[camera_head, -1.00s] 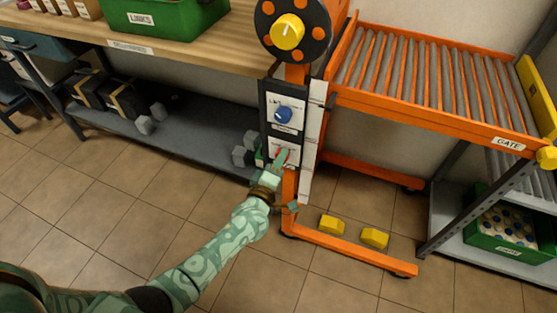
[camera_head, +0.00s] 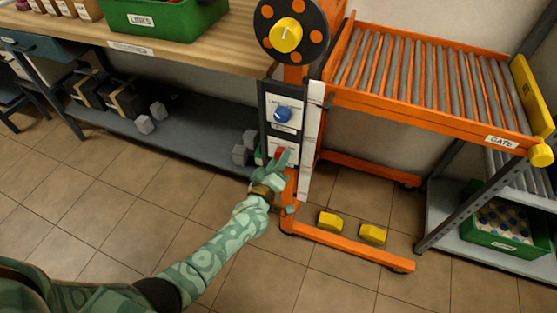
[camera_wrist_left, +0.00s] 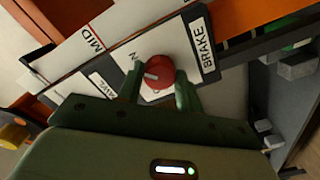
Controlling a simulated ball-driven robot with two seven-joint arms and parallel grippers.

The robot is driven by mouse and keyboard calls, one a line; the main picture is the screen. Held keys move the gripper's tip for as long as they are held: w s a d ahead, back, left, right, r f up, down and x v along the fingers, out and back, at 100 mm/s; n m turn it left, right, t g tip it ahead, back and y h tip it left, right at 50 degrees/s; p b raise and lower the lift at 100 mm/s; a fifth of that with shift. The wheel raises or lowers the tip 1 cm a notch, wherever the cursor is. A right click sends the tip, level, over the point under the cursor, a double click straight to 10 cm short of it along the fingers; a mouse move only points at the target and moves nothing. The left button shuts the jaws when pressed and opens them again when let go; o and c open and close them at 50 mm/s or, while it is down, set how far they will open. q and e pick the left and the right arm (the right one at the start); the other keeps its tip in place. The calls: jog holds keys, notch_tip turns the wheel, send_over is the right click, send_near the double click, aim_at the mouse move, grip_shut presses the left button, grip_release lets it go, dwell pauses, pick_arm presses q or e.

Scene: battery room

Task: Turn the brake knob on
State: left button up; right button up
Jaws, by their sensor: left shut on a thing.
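The red brake knob (camera_wrist_left: 158,72) sits on a white plate beside the label BRAKE (camera_wrist_left: 203,47) in the left wrist view. Its pale pointer mark faces the plate's side toward the MID label, below the partly hidden ON lettering. My left gripper (camera_wrist_left: 160,90) has one finger on each side of the knob and is shut on it. In the head view the left gripper (camera_head: 276,162) is at the lower panel of the orange post, with a bit of the red knob (camera_head: 281,152) showing above it. My right gripper is not in view.
A blue knob (camera_head: 283,114) sits just above on the same panel, and a yellow-hubbed dark wheel (camera_head: 286,36) tops the post. Yellow pedals (camera_head: 372,234) lie by the orange foot frame. A roller conveyor (camera_head: 430,80) is at right, a wooden bench (camera_head: 190,45) at left.

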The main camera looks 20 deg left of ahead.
pick_arm(q)
jog(key=shift+s+d+f, duration=0.1)
jog(key=shift+f, duration=0.05)
jog(key=o, duration=1)
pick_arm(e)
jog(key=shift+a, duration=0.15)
pick_arm(q)
jog(key=s+p, duration=0.1)
jog(key=s, duration=0.4)
jog(key=s+p, duration=0.2)
jog(key=s, duration=0.3)
jog(key=s+p, duration=0.2)
jog(key=s, duration=0.4)
jog(key=shift+s+a, duration=0.1)
jog(key=shift+a, duration=0.2)
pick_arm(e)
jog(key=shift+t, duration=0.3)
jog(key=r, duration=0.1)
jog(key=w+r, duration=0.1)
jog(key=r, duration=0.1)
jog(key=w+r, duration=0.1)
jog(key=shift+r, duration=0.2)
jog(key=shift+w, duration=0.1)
